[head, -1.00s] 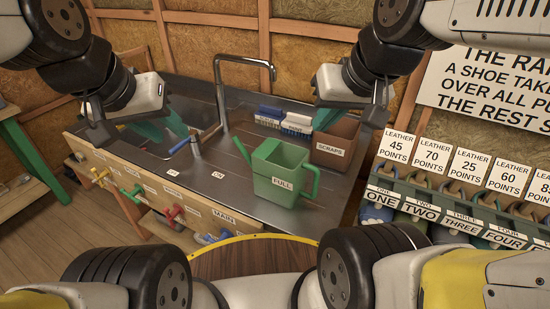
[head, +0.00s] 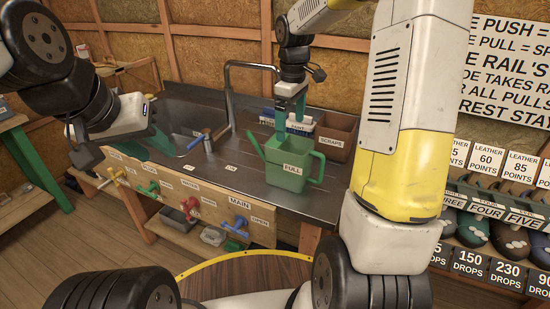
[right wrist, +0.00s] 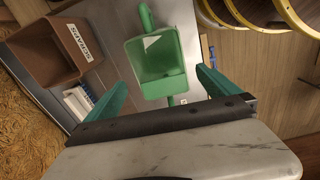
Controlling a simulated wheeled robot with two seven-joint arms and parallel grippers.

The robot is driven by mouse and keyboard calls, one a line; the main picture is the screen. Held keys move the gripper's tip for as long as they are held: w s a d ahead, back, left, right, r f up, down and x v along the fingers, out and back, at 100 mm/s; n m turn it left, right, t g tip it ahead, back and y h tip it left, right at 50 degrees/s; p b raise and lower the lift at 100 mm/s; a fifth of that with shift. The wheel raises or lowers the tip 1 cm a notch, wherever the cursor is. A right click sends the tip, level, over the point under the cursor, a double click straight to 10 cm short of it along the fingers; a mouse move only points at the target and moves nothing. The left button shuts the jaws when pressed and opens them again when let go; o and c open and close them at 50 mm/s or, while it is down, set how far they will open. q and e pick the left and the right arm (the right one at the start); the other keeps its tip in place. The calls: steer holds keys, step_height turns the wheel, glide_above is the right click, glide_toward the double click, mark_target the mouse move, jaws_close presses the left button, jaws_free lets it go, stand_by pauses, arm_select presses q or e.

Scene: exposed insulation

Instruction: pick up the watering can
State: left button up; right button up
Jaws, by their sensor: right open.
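The green watering can (head: 286,176), labelled FULL, stands upright on the metal counter (head: 225,186). Its spout points left and its handle is on the right. My right gripper (head: 291,112) hangs above and behind the can, fingers pointing down, open and empty. In the right wrist view the can (right wrist: 158,70) lies beyond and between the spread green fingers of the right gripper (right wrist: 161,80), apart from them. My left gripper (head: 122,148) is open and empty at the left, near the sink.
A brown SCRAPS bin (head: 335,136) and blue and white brushes (head: 299,127) stand behind the can. A tall faucet (head: 229,95) rises to its left. Coloured valves (head: 190,203) line the counter front. A labelled rack (head: 490,205) is at right.

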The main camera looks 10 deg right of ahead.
mark_target(288, 164)
steer(key=f, duration=1.3)
steer(key=shift+w+f, duration=0.25)
steer(key=shift+c, duration=0.4)
steer(key=c, duration=1.2)
steer(key=shift+r, duration=0.1)
steer(key=shift+c, duration=0.2)
